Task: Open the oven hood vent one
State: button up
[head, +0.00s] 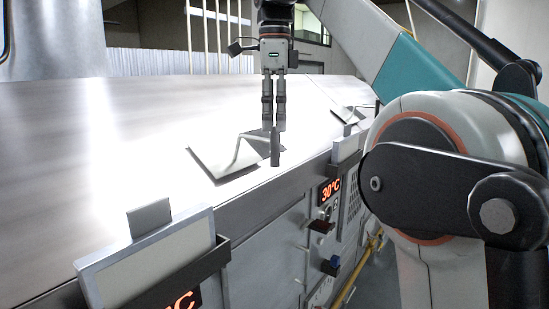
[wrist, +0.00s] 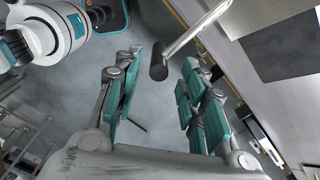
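A vent flap (head: 212,160) is on the sloped pale metal hood in the head view. A handle with a black grip (head: 275,147) sticks out at its right side. My gripper (head: 274,128) hangs pointing down at that grip. In the wrist view my gripper's two teal-padded fingers are spread apart, and the black grip (wrist: 158,66) on its pale rod (wrist: 195,32) shows between their tips. The fingers do not appear closed on it. Contact cannot be told. No label shows which vent is number one.
A second, smaller-looking flap (head: 347,114) lies farther along the hood (head: 90,150). A framed panel (head: 150,262) stands at the near front edge. Open floor (wrist: 150,25) lies beneath my gripper.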

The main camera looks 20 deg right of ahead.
aim_at(275, 153)
notch_tip(275, 153, down, 8)
jog(key=shift+f, duration=0.2)
jog(key=shift+c, duration=0.3)
grip_shut()
